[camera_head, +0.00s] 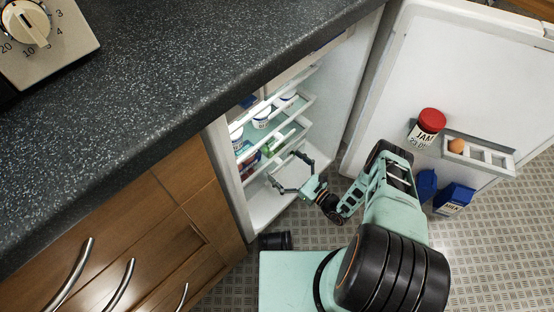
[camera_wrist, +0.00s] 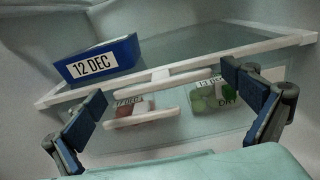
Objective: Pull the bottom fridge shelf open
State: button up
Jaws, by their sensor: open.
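The fridge (camera_head: 340,62) stands open, with white-rimmed shelves inside. The lowest shelf visible (camera_head: 262,166) holds small packages in the head view. My gripper (camera_head: 288,170) is in front of the lower fridge interior, fingers spread and empty. In the wrist view my gripper (camera_wrist: 163,86) is open, with one finger at each side. Between and beyond the fingers is a clear shelf with a white rim (camera_wrist: 255,46) and a white handle-like bar (camera_wrist: 155,117). The bar appears apart from the fingers. Which shelf the bar belongs to is hard to tell.
A blue "12 DEC" box (camera_wrist: 98,62) sits on the shelf, and a green-labelled package (camera_wrist: 212,96) shows lower. The open door (camera_head: 455,75) at right carries a red-lidded jar (camera_head: 427,126) and a rack (camera_head: 482,155). The dark counter (camera_head: 180,95) overhangs at left.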

jog(key=shift+w+a, duration=0.4)
jog(key=c, duration=1.6)
